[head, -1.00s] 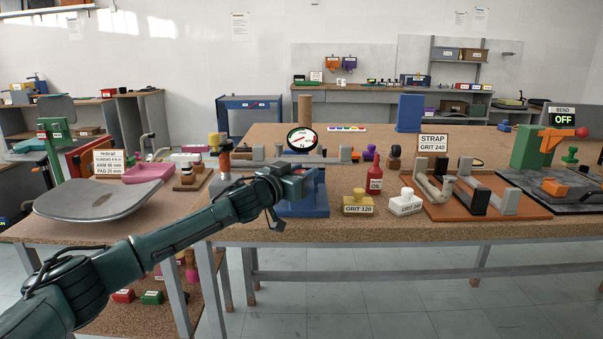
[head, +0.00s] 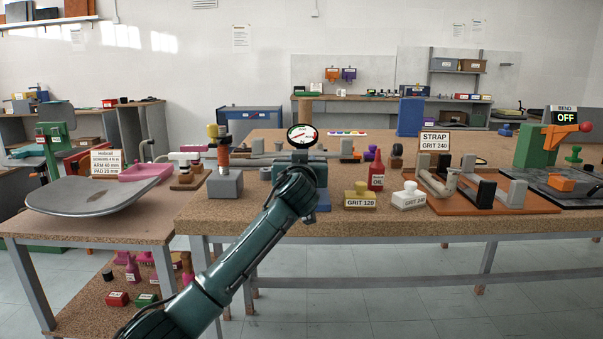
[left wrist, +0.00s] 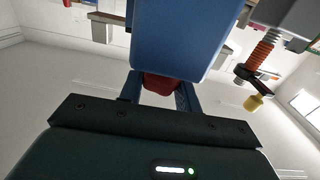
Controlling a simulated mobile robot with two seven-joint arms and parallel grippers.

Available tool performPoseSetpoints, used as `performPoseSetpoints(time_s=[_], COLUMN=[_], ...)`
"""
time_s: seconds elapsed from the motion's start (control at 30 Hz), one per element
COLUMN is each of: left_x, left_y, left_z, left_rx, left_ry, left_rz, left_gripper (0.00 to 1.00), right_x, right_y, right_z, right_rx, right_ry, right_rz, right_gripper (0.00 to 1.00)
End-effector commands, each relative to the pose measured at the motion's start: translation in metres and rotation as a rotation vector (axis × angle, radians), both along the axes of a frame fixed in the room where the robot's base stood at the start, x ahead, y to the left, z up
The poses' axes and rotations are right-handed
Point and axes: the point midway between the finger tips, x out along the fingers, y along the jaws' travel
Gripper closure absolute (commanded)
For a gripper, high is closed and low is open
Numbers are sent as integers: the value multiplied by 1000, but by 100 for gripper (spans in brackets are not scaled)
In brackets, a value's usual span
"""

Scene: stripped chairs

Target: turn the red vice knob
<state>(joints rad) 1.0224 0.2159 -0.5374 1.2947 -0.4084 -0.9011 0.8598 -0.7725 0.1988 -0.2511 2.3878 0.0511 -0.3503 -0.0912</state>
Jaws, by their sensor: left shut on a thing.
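In the left wrist view the blue vice body (left wrist: 180,35) fills the top middle. The red knob (left wrist: 162,84) shows below it, between the two dark fingers of my left gripper (left wrist: 160,92). The gripper is shut on the knob. In the head view the knob and fingertips are hidden behind my wrist. My right gripper is in neither view.
A grey block with an orange-ribbed post (head: 225,184) stands left of the vice. A yellow GRIT 120 block (head: 360,199), a red oil bottle (head: 376,174) and a white GRIT 240 block (head: 408,197) stand to its right. A grey chair seat (head: 98,196) lies on the left bench.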

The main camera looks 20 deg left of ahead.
Motion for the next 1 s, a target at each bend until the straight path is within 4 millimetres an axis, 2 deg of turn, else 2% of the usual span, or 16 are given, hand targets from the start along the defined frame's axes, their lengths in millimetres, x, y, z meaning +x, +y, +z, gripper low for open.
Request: performPoseSetpoints(time_s=[0.03,0.23,0.8,0.83,1.0], left_x=[1,1,1,1,1], left_y=[-1,0,2,2,1], left_z=[-4,-1,2,2,1], left_rx=[-1,2,3,3,2], left_ry=[2,1,-2,-2,-1], left_rz=[25,100,132,132,131], left_gripper=[90,90,90,64,50], right_x=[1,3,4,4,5], right_y=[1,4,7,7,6], right_z=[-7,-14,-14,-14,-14], right_rx=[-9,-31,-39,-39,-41], right_ry=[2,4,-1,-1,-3], right_rz=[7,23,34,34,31], right_gripper=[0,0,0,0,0])
